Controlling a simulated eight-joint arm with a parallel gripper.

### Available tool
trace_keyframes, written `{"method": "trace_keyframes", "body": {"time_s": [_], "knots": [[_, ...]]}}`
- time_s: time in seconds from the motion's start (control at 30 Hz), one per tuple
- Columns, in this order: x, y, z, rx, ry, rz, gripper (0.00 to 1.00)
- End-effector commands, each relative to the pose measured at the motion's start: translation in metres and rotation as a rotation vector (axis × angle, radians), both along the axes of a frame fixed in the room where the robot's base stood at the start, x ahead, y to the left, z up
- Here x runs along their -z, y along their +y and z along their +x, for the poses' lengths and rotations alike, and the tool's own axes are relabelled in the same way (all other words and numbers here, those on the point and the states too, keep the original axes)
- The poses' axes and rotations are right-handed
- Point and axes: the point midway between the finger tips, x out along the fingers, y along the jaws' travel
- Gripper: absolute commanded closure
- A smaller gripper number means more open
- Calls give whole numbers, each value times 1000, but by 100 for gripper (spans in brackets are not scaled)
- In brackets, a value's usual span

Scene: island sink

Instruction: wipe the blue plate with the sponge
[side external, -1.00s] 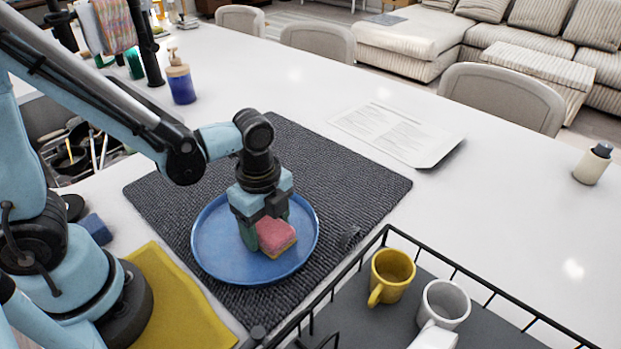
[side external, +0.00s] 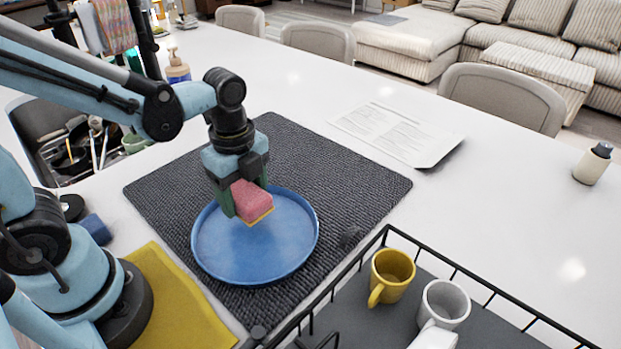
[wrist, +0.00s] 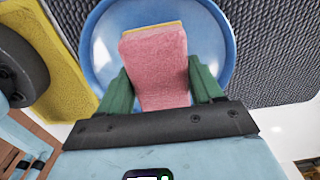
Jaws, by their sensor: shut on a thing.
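The blue plate (side external: 275,255) lies on the dark ribbed mat and fills the upper middle of the wrist view (wrist: 105,45). My gripper (side external: 243,200) is over the back left part of the plate, shut on the sponge. The sponge (side external: 252,201) is pink with a thin yellow layer along its lower edge. In the wrist view the sponge (wrist: 157,65) sits between the two green fingers. It appears raised above the plate. The plate's surface under the sponge is partly hidden.
The dark mat (side external: 330,170) lies on the white counter. A yellow cloth (side external: 180,300) is at the front left. A black wire rack (side external: 470,265) at the front right holds a yellow mug (side external: 390,275) and a white mug (side external: 445,303). Paper sheets (side external: 395,133) lie behind the mat.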

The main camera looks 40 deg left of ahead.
Motion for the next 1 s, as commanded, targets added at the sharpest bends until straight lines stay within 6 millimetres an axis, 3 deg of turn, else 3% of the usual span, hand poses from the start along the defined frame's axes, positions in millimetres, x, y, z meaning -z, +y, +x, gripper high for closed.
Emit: {"method": "trace_keyframes", "body": {"time_s": [0.4,1.0], "knots": [[-34,0,-1,0,0,0,63],[-35,1,-1,-11,0,0,63]]}}
